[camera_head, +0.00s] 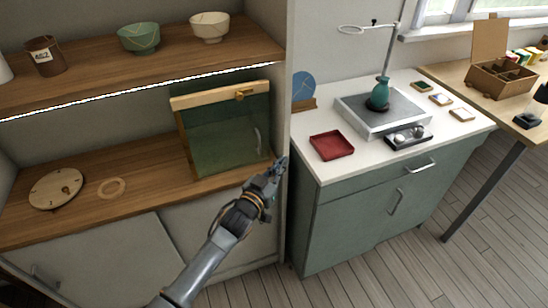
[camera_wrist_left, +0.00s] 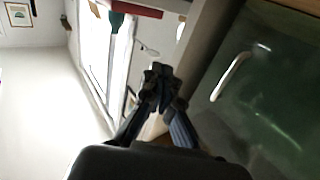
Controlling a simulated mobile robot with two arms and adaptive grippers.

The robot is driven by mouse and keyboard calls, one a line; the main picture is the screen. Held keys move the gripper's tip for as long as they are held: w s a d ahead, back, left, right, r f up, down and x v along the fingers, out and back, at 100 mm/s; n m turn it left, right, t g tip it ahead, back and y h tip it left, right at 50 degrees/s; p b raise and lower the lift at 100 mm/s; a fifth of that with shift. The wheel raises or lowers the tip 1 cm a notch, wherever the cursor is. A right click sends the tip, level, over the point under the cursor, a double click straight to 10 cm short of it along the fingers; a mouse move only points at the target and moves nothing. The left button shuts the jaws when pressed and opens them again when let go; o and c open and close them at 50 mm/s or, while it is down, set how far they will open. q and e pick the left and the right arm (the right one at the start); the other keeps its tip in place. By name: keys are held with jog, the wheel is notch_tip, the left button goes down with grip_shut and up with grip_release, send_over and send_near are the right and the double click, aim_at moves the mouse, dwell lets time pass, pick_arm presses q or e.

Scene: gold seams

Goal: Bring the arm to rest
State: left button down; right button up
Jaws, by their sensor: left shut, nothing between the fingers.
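My left gripper (camera_head: 277,168) is shut and empty. In the head view it is in front of the upright panel between the shelf unit and the green cabinet, just right of the glass-fronted box's lower corner. The left wrist view shows its fingertips (camera_wrist_left: 160,72) together with nothing between them. The glass-fronted box (camera_head: 222,135) has a green pane and a wooden top rail; its curved handle (camera_wrist_left: 232,76) shows close by in the left wrist view, apart from the fingers. My right gripper is in neither view.
A green cabinet (camera_head: 345,235) with a white top stands at the right. It bears a red tray (camera_head: 331,146), a metal plate with a teal vase (camera_head: 379,93) and a tall stand. Bowls (camera_head: 139,37) and a mug (camera_head: 45,55) stand on the upper shelf. Floor shows at lower right.

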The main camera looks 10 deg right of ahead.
pick_arm(q)
jog(key=s+d, duration=0.2)
jog(key=s, duration=0.3)
jog(key=s+a+f+n+g+y, duration=0.15)
jog(key=s+a+f, duration=0.4)
jog(key=f, duration=0.65)
jog(key=s+a+f+n+g+y, duration=0.1)
jog(key=s+a+f+g+y, duration=0.35)
jog(key=f, duration=0.75)
jog(key=s+a+f+n+y, duration=0.1)
jog(key=s+a+f, duration=0.6)
jog(key=f, duration=0.5)
jog(key=s+a+f+g+y, duration=0.1)
jog(key=s+a+f, duration=0.4)
jog(key=s, duration=0.6)
jog(key=s+a+f+n+g+y, duration=0.1)
jog(key=s+a+f+g, duration=0.3)
jog(key=s+a, duration=0.3)
jog(key=s+a+f+g+y, duration=0.1)
jog(key=s+a+f, duration=0.5)
jog(key=s, duration=0.9)
jog(key=shift+g+y, duration=0.4)
jog(key=shift+g, duration=0.3)
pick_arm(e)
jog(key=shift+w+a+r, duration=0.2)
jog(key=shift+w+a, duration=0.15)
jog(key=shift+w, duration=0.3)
